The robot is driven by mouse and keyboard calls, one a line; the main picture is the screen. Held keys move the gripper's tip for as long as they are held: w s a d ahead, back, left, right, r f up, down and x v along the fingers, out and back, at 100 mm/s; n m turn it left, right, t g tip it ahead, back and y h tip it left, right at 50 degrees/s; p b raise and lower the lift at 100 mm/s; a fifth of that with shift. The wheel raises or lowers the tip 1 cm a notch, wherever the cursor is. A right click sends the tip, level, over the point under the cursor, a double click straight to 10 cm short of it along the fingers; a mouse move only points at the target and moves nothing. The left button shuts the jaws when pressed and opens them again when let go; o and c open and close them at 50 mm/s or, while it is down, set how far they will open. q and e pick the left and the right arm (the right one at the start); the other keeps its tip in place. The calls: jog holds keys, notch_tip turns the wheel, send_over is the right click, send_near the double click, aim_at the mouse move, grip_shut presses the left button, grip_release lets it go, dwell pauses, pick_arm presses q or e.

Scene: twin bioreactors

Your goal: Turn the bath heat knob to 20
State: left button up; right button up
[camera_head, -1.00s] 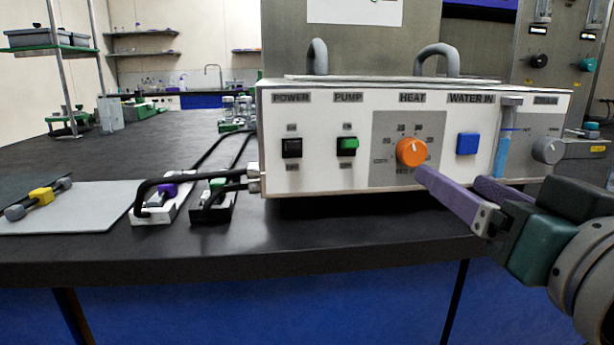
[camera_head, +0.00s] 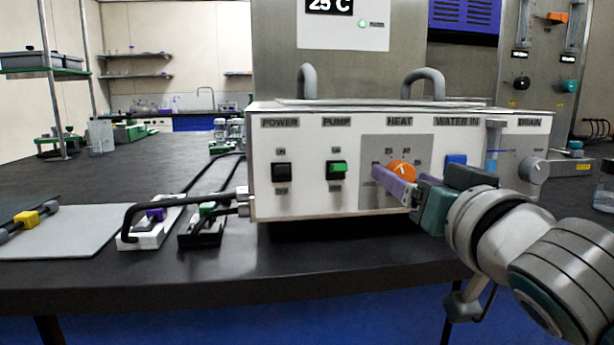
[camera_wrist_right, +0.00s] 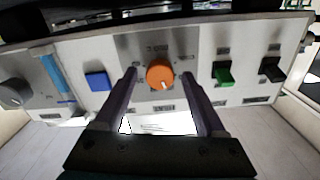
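The orange heat knob (camera_head: 403,169) sits on the grey dial plate under HEAT on the white bath panel (camera_head: 306,170). It also shows in the right wrist view (camera_wrist_right: 160,74), where its pale mark is at the lower edge of its face; that view is upside down, so the mark points roughly up on the panel. My right gripper (camera_head: 392,182) is at the knob, its purple fingers open. In the wrist view the fingers (camera_wrist_right: 159,80) stand on either side of the knob with gaps. Fingers hide part of the dial scale. My left gripper is out of view.
A display above the bath reads 25 C (camera_head: 330,7). Left of the knob are the green pump switch (camera_head: 337,169) and black power switch (camera_head: 282,171); right are the blue water-in button (camera_head: 456,160) and grey drain knob (camera_head: 535,170). Black hoses (camera_head: 150,205) leave the panel's left.

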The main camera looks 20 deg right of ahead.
grip_shut()
dwell(0.3)
jog(key=shift+n, duration=0.4)
jog(key=n+p, duration=0.2)
jog(key=n, duration=0.1)
jog(key=shift+r+n, duration=0.1)
jog(key=shift+n, duration=0.2)
jog(key=shift+n+p, duration=0.85)
jog(key=shift+n, duration=1.35)
jog(key=shift+o, duration=0.4)
grip_release()
